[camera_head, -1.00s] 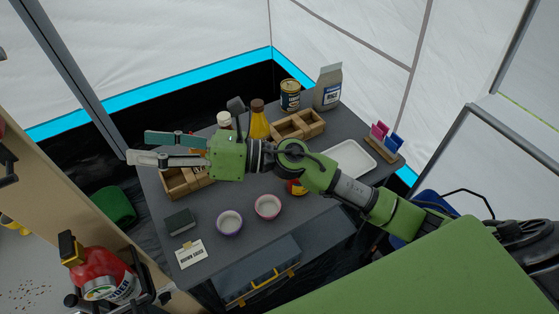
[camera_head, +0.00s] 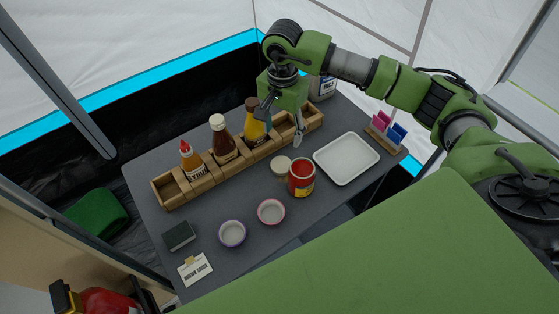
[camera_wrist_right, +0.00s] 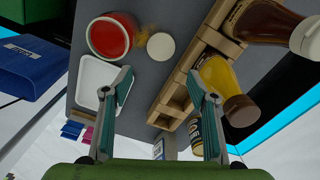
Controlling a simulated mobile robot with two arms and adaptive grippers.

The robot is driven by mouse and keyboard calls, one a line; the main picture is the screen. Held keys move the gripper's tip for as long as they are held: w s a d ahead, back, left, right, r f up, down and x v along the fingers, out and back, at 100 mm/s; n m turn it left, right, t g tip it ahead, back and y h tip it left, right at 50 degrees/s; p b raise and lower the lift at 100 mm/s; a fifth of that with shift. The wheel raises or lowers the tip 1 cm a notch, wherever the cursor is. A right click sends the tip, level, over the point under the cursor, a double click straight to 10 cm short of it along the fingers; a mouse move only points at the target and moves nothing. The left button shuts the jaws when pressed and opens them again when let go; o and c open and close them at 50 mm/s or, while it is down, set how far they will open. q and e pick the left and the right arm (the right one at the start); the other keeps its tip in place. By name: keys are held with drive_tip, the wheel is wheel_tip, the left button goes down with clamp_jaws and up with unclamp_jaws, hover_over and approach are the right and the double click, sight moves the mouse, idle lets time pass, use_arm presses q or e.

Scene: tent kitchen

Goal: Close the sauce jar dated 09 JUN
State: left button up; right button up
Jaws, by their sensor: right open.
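A sauce jar (camera_head: 302,178) with red contents and a yellow-red label stands with its top uncovered on the grey table. A round pale lid (camera_head: 281,169) lies flat just left of it. No date is readable. In the right wrist view the jar (camera_wrist_right: 110,38) is at the upper left, with the lid (camera_wrist_right: 160,46) to its right. My right gripper (camera_head: 282,124) is open and empty, pointing down over the wooden crate, beside the yellow bottle and behind the jar and lid. In the wrist view, its fingers (camera_wrist_right: 159,97) are spread. My left gripper is not in view.
The wooden crate (camera_head: 214,178) holds the syrup, brown and yellow bottles (camera_head: 256,131). A white tray (camera_head: 346,157) lies right of the jar. Two small bowls (camera_head: 271,211) stand in front, left of the jar. Bare table lies between crate and bowls.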

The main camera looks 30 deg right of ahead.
drive_tip(key=p, duration=0.2)
hover_over(281, 164)
wheel_tip(281, 164, down, 8)
drive_tip(key=shift+s+f, duration=0.1)
drive_tip(key=shift+s, duration=0.05)
drive_tip(key=shift+f, duration=0.45)
wheel_tip(281, 164, down, 4)
drive_tip(key=shift+r+p, duration=0.1)
drive_tip(key=shift+p, duration=0.6)
drive_tip(key=shift+f, duration=0.55)
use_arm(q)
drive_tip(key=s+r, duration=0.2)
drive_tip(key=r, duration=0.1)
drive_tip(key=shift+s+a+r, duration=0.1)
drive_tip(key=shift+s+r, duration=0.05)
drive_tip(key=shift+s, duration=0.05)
